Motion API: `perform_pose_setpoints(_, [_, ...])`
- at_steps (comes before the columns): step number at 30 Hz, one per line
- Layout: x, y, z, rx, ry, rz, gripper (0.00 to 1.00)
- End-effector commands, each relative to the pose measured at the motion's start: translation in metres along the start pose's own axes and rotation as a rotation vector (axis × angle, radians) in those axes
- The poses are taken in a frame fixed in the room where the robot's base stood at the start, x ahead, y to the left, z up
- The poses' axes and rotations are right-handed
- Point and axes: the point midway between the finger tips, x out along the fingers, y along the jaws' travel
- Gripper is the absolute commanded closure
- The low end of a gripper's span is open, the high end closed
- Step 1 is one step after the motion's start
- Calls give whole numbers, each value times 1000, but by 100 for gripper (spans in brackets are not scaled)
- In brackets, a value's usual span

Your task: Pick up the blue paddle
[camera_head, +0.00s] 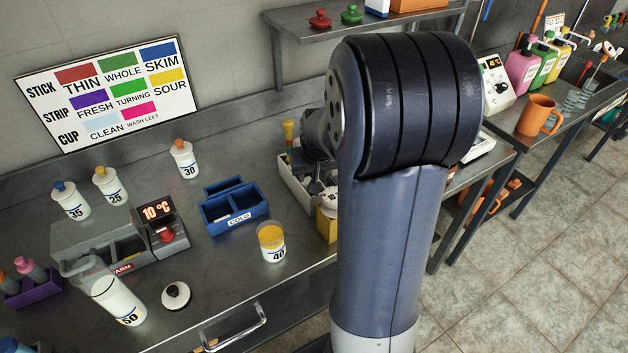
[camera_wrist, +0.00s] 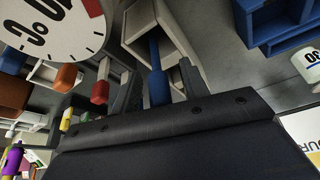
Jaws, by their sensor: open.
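The blue paddle (camera_wrist: 157,78) shows in the wrist view as a blue handle at the white tray (camera_wrist: 180,28). My gripper (camera_wrist: 158,88) is open, with one grey finger on each side of the blue handle. I cannot tell whether either finger touches it. In the head view the white tray (camera_head: 292,183) stands on the steel bench, partly behind my arm. The blue paddle is hidden there.
A red-ended tool (camera_wrist: 100,91) is close to the left finger. The blue COLD box (camera_head: 232,208) and cup 40 (camera_head: 272,243) are left of my arm. A shelf (camera_head: 300,35) hangs above.

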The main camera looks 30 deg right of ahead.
Motion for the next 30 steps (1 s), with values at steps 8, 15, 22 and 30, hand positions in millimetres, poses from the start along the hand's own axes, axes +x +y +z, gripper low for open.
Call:
perform_pose_setpoints(8, [0, 0, 0, 0, 0, 0, 77])
perform_pose_setpoints(15, [0, 0, 0, 0, 0, 0, 97])
perform_pose_setpoints(22, [0, 0, 0, 0, 0, 0, 100])
perform_pose_setpoints(30, [-18, 0, -8, 0, 5, 0, 100])
